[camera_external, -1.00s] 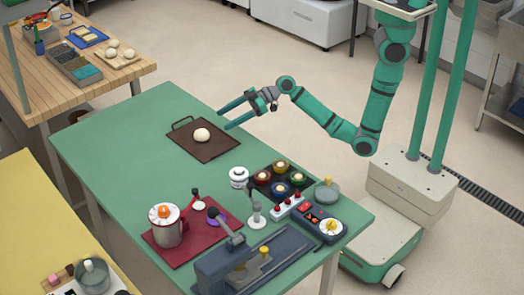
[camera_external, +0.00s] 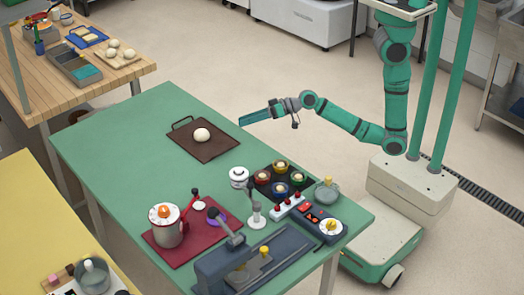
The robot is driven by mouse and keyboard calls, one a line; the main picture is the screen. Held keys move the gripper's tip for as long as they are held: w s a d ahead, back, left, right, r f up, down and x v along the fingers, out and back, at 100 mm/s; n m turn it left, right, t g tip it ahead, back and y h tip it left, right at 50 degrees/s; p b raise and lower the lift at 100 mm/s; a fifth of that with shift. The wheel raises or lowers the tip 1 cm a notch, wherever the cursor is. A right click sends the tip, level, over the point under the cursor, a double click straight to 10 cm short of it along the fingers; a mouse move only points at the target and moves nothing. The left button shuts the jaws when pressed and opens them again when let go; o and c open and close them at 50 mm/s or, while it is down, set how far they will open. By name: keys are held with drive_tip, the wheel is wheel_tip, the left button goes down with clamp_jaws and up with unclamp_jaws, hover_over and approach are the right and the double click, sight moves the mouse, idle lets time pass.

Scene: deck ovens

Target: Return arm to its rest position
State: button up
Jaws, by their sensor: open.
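My gripper (camera_external: 242,122) is at the end of my green arm, over the far right edge of the green table (camera_external: 140,115). Its fingers point left and overlap in this view. It is open and holds nothing. A white dough ball (camera_external: 201,135) sits on a dark brown tray (camera_external: 218,149) with a handle, to the left of the fingertips and apart from them. My arm bends down from its column and reaches left.
On the table's near half are a pot (camera_external: 168,232) on a red mat, a tray of coloured cups (camera_external: 262,178), a control box (camera_external: 322,226) and a grey-blue machine (camera_external: 215,268). A wooden table (camera_external: 110,80) stands at the back left.

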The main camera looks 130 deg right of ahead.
drive_tip(key=s+a+n+t+y, duration=0.1)
drive_tip(key=s+a+n, duration=0.3)
drive_tip(key=a, duration=0.9)
drive_tip(key=s+a+n+y, duration=0.4)
drive_tip(key=s+a, duration=0.3)
drive_tip(key=a, duration=0.6)
drive_tip(key=s+a+n+t+y, duration=0.1)
drive_tip(key=s+a+n+y, duration=0.2)
drive_tip(key=a, duration=0.9)
drive_tip(key=s+f, duration=0.1)
drive_tip(key=s, duration=0.2)
drive_tip(key=shift+s+a+n+t, duration=0.2)
drive_tip(key=shift+a+n+t, duration=0.1)
drive_tip(key=shift+a+n, duration=0.1)
